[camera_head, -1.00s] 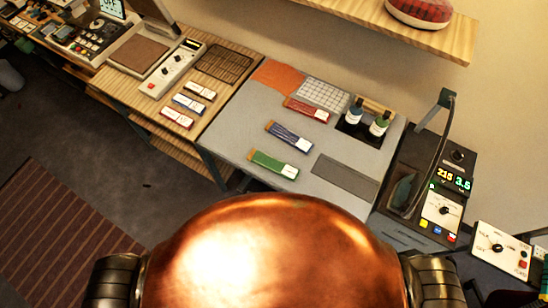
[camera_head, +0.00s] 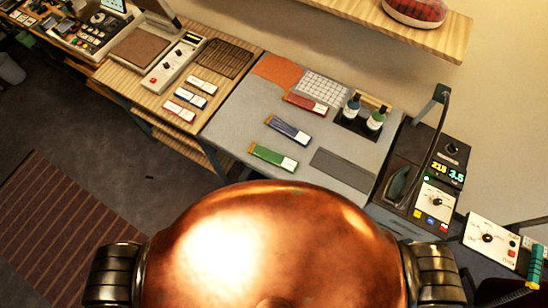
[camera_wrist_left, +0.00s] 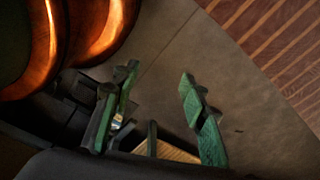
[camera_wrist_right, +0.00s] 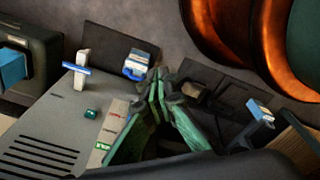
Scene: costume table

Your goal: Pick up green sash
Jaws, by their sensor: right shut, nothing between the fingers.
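The green sash (camera_head: 272,156) is a flat folded green strip with a white label at one end. It lies on the grey table, nearest the front edge, below the blue strip (camera_head: 288,130) and the red strip (camera_head: 305,104). My left gripper (camera_wrist_left: 158,72) is open and empty above the floor, away from the table. My right gripper (camera_wrist_right: 157,86) is shut and empty, with a grey control box below it in the right wrist view. A green finger, apparently of my right gripper, shows at the right edge of the head view. The sash is in neither wrist view.
A dark grey mat (camera_head: 342,170) lies right of the sash. Two bottles (camera_head: 375,120) stand in a black holder behind. A device with a lit display (camera_head: 447,173) and a tall curved arm stands to the right. A wooden side table (camera_head: 228,85) adjoins on the left.

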